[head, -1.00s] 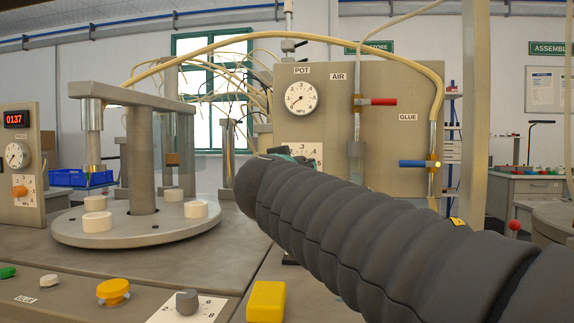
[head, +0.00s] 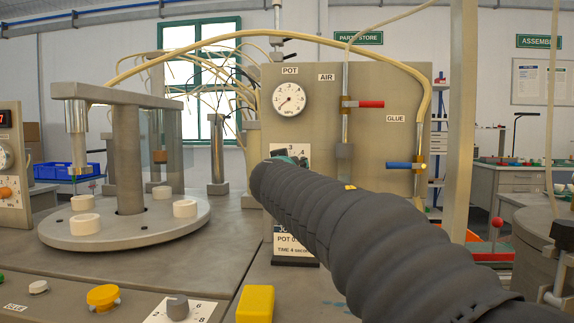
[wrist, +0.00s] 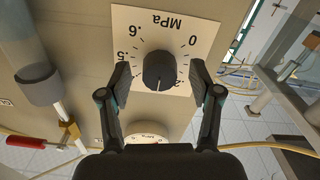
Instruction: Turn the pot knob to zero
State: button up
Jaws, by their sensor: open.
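The pot knob (wrist: 159,70) is a round dark knob on a white dial plate (wrist: 205,30) marked MPa, seen upside down in the wrist view. A pale line on the knob points down in that view, away from the 0 at upper right. My gripper (wrist: 158,78) is open, with one finger on each side of the knob; I cannot tell whether either touches it.
A red-handled valve (head: 368,104) and a blue-handled valve (head: 400,165) sit right of the gauge on the panel (head: 380,130). A card (head: 290,243) stands below. A round turntable (head: 150,232) with white pucks is at left. A yellow block (head: 255,303) is in front.

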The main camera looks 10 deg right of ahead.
jog(key=c, duration=1.1)
jog(key=shift+n, duration=13.4)
